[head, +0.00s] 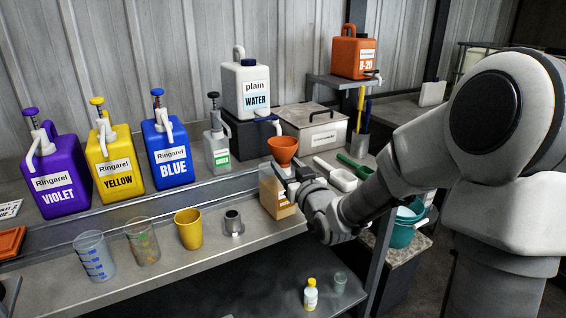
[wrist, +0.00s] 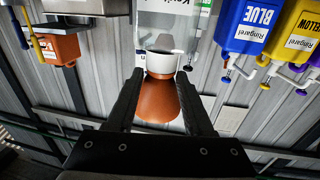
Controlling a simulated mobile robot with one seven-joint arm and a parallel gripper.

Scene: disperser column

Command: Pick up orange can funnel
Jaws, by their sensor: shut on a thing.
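The orange can funnel (head: 283,149) is upright, wide mouth up, directly above the neck of a translucent container with amber contents (head: 277,193). In the wrist view the funnel (wrist: 158,104) lies between the two dark fingers, narrow end toward the container's white neck (wrist: 160,63). My gripper (head: 286,173) reaches in from the right and is shut on the funnel; its fingertips also show in the wrist view (wrist: 160,76). I cannot tell whether the funnel's spout is still inside the neck.
Violet (head: 55,178), yellow (head: 114,160) and blue (head: 167,150) pump jugs stand left on the shelf. The water jug (head: 246,88) is behind the funnel, with a metal box (head: 312,126) to its right. Several cups, including a yellow one (head: 188,229), line the lower ledge.

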